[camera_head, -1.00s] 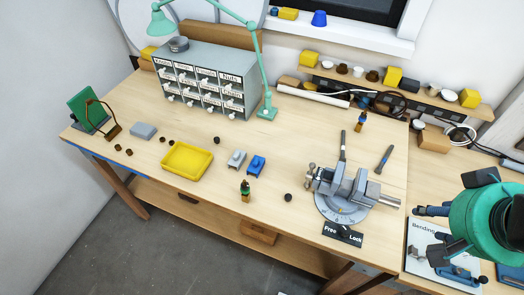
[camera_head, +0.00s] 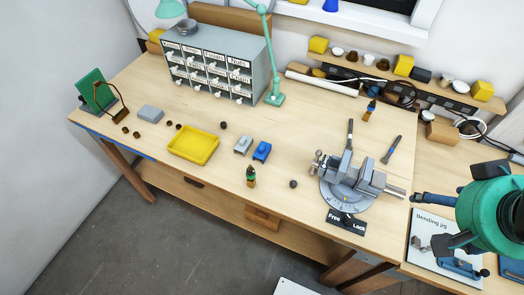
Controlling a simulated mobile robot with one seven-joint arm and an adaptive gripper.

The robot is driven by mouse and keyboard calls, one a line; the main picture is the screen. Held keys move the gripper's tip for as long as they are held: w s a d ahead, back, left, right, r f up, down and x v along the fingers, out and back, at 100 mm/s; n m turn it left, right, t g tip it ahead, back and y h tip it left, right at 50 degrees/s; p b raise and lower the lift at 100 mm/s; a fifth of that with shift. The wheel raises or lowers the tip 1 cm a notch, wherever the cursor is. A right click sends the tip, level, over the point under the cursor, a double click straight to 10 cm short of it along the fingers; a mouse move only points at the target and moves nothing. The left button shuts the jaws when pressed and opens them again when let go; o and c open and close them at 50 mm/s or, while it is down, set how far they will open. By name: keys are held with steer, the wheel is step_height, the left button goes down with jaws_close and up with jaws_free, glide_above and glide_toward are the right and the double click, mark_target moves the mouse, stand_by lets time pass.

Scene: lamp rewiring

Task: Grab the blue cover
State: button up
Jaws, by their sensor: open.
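A small blue block-shaped piece (camera_head: 261,151), which looks like the blue cover, sits on the workbench (camera_head: 310,130) near its middle. It stands just right of a similar grey piece (camera_head: 243,146). My gripper (camera_head: 432,221) is at the right edge of the view, above the bending jig card, with its dark fingers apart and nothing seen between them. It is well to the right of the blue piece, with the vise between them. The green arm hides part of the bench's right side.
A grey vise (camera_head: 352,183) on a round base stands right of centre. A yellow tray (camera_head: 194,146), a small green-topped bottle (camera_head: 250,177) and a dark knob (camera_head: 293,184) lie near the blue piece. A drawer cabinet (camera_head: 215,65) and lamp (camera_head: 268,60) stand behind.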

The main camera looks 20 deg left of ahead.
steer(key=shift+w, duration=0.1)
steer(key=w+a+f+g+y+p, duration=0.1)
steer(key=w+a+f+g+p, duration=0.15)
steer(key=w+a, duration=1.65)
steer(key=a+f+g, duration=0.1)
steer(key=a+f, duration=0.4)
steer(key=a, duration=0.4)
steer(key=w+a+f+g+p, duration=0.1)
steer(key=a+f, duration=0.5)
steer(key=a, duration=0.3)
steer(key=a+f+g+h+p, duration=0.1)
steer(key=a+f, duration=0.5)
steer(key=a, duration=0.3)
steer(key=shift+w+f, duration=0.25)
steer(key=shift+w, duration=0.15)
steer(key=shift+d+f, duration=0.1)
steer(key=shift+f, duration=0.05)
glide_above(265, 151)
steer(key=shift+f, duration=4.15)
